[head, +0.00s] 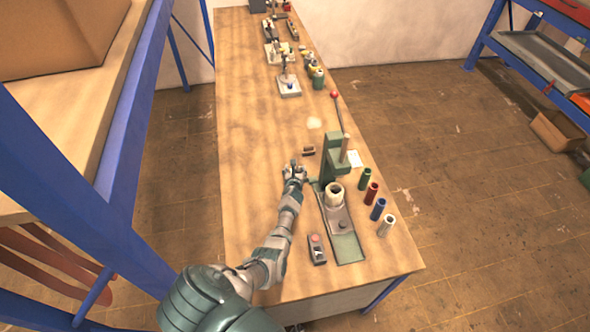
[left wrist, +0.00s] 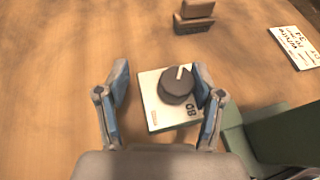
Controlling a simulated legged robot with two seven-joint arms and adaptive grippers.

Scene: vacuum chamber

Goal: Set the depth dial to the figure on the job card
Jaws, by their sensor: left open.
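The depth dial (left wrist: 177,86) is a dark round knob with a white pointer mark, on a white plate (left wrist: 151,108) in the left wrist view. Its mark points up, slightly right. Dark characters that look like 08 or 80 and a small orange-outlined label show on the plate. My left gripper (left wrist: 161,77) is open, a finger on each side of the plate; the right finger is very close to the knob. It also shows in the head view (head: 295,172), hiding the dial. The job card (left wrist: 296,46) is white, handwritten, only partly legible; it also shows in the head view (head: 354,158).
The green press (head: 333,158) with a red-tipped lever stands right of my left gripper. Several coloured cylinders (head: 371,193) stand near the right bench edge. A small dark block (left wrist: 193,24) lies beyond the dial. A small control box (head: 317,249) stands nearer. The bench's left side is clear.

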